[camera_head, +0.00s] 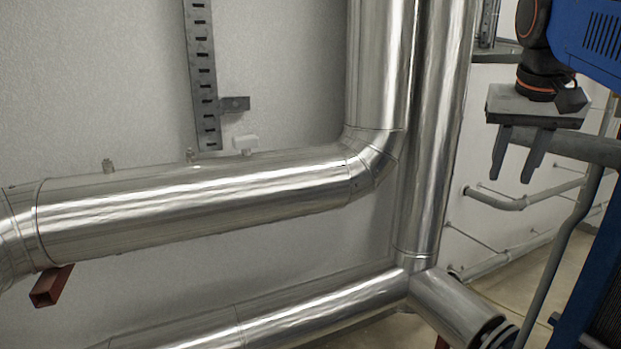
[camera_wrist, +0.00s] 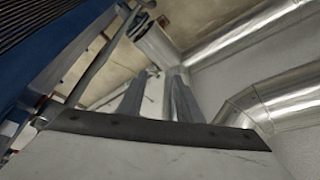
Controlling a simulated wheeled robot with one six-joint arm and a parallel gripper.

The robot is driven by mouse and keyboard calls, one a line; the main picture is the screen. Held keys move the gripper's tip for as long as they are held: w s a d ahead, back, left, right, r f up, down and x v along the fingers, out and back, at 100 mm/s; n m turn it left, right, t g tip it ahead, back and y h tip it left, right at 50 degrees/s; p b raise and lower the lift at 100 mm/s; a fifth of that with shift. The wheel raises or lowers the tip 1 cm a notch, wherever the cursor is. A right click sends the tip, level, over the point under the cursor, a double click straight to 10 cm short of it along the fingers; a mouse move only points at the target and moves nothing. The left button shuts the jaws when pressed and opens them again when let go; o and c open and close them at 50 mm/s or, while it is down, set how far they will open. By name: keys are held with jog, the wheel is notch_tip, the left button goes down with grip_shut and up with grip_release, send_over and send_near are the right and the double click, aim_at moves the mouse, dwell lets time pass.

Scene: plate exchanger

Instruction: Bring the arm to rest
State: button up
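My gripper (camera_head: 518,168) hangs at the upper right of the head view, below my blue arm link. Its two grey fingers point down and stand a little apart, with nothing visible between them. In the wrist view the two fingers (camera_wrist: 158,95) also show a gap between them, with pipework beyond. The gripper appears apart from the large silver pipes, to their right in the head view.
Large silver pipes, one upright (camera_head: 437,130) and one horizontal (camera_head: 190,205), fill the middle and left. A slotted metal rail (camera_head: 201,75) is on the wall. Thin grey pipes (camera_head: 500,200) run behind my gripper. A blue structure (camera_head: 590,290) stands at lower right.

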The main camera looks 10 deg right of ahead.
jog(key=s+a+f+n+y, duration=0.1)
jog(key=a+f, duration=0.3)
jog(key=f, duration=0.6)
jog(key=s+a+f+n, duration=0.3)
jog(key=s+a+f, duration=0.1)
jog(key=f, duration=0.7)
jog(key=s+a+f+n+t+y, duration=0.1)
jog(key=s+a+f+n, duration=0.1)
jog(key=a+f, duration=0.4)
notch_tip(320, 180, down, 4)
jog(key=shift+s+a+f+y, duration=0.15)
jog(key=shift+s+a+y, duration=0.1)
jog(key=shift+s+y, duration=0.05)
